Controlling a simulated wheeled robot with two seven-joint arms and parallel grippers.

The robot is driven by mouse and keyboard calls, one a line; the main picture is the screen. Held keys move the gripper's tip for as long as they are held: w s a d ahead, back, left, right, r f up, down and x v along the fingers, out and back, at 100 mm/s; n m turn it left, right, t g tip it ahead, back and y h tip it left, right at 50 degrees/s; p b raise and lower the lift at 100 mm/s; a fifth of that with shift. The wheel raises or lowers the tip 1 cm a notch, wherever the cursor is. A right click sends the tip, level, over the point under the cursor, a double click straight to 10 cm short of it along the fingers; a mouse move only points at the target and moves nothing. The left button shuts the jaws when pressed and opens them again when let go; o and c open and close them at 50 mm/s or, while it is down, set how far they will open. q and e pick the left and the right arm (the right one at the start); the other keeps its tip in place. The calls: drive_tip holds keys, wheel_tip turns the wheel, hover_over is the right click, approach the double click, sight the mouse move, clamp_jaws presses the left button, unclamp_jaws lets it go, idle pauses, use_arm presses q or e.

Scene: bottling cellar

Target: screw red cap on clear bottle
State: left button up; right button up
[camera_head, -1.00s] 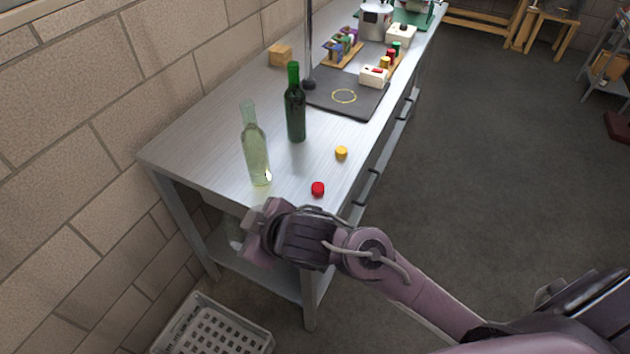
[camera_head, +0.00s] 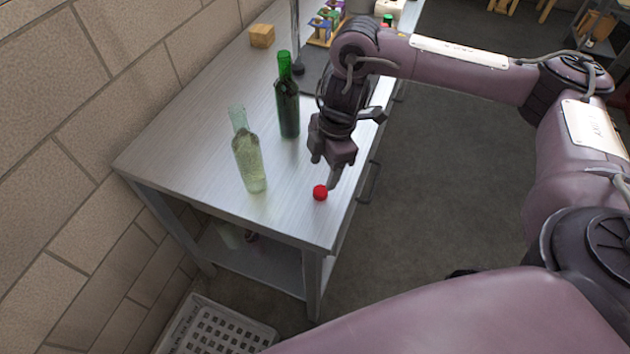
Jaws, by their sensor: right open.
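The clear bottle (camera_head: 249,163) stands upright near the front left of the steel table, with no cap on its neck. The red cap (camera_head: 320,193) lies on the table to the right of the clear bottle, near the front right edge. My right gripper (camera_head: 325,173) is open and empty, pointing down just above and behind the red cap. One finger looks close to the cap; I cannot tell if it touches. The yellow cap is hidden behind my right gripper. My left gripper is not in view.
A dark green bottle (camera_head: 287,104) stands behind the clear bottle, left of my right gripper. A wooden block (camera_head: 262,36) and a rack of coloured items (camera_head: 325,26) are farther back. A white crate (camera_head: 218,330) is on the floor. The table's left part (camera_head: 190,130) is clear.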

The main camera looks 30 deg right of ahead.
sight(320, 191)
drive_tip(key=shift+s+d+f+b, duration=0.15)
drive_tip(key=shift+f+b, duration=0.1)
drive_tip(key=shift+f, duration=0.2)
drive_tip(key=shift+w+d+f+b, duration=0.15)
drive_tip(key=shift+f+b, duration=0.1)
drive_tip(key=shift+f, duration=0.2)
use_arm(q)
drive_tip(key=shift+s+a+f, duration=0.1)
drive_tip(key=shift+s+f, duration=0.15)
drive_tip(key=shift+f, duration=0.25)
use_arm(e)
drive_tip(key=shift+f, duration=0.15)
drive_tip(key=f, duration=0.2)
drive_tip(key=a+f+b, duration=0.1)
drive_tip(key=f, duration=0.2)
drive_tip(key=shift+a, duration=0.1)
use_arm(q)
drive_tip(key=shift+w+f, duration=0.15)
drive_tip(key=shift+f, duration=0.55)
use_arm(e)
drive_tip(key=c, duration=1.1)
